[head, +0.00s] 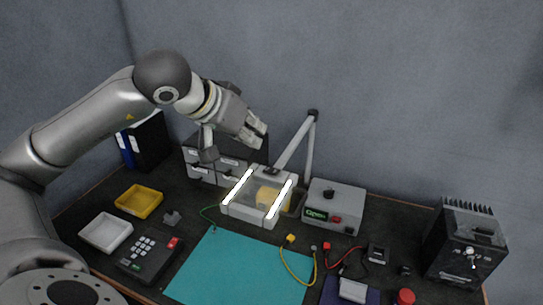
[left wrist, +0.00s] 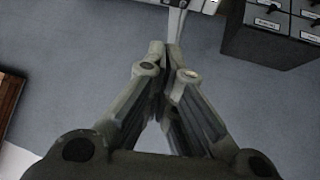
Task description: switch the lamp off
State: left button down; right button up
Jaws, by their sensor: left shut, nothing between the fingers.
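The lamp is a pale rectangular head (head: 248,216) with a clear window and two white glowing strips, so it is lit. Its grey jointed arm (head: 310,140) rises behind it to a dark joint. A yellow thing shows through the window. My left gripper (head: 257,138) is in the air above and behind the lamp head, apart from it in the picture. Its fingers are shut and empty; the closed fingertips show in the left wrist view (left wrist: 169,52). A pale part at the top edge of that view is too cropped to name. My right gripper is not in view.
A drawer cabinet (head: 198,172) stands behind the lamp. A grey box (head: 341,196) with an "Open" display stands right of it. A teal mat (head: 238,266) lies in front, with a yellow cable (head: 283,266). A black finned unit (head: 462,243) stands far right.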

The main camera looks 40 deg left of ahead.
pick_arm(q)
jog(key=p, duration=0.2)
send_over(272, 172)
jog(key=f, duration=0.4)
jog(key=shift+s+a, duration=0.25)
jog(key=shift+s, duration=0.05)
jog(key=f, duration=0.3)
jog(key=shift+w+d+f, duration=0.15)
jog(key=shift+w, duration=0.1)
jog(key=shift+s+f, duration=0.1)
jog(key=shift+f, duration=0.4)
jog(key=shift+d+f, duration=0.1)
jog(key=shift+f, duration=0.1)
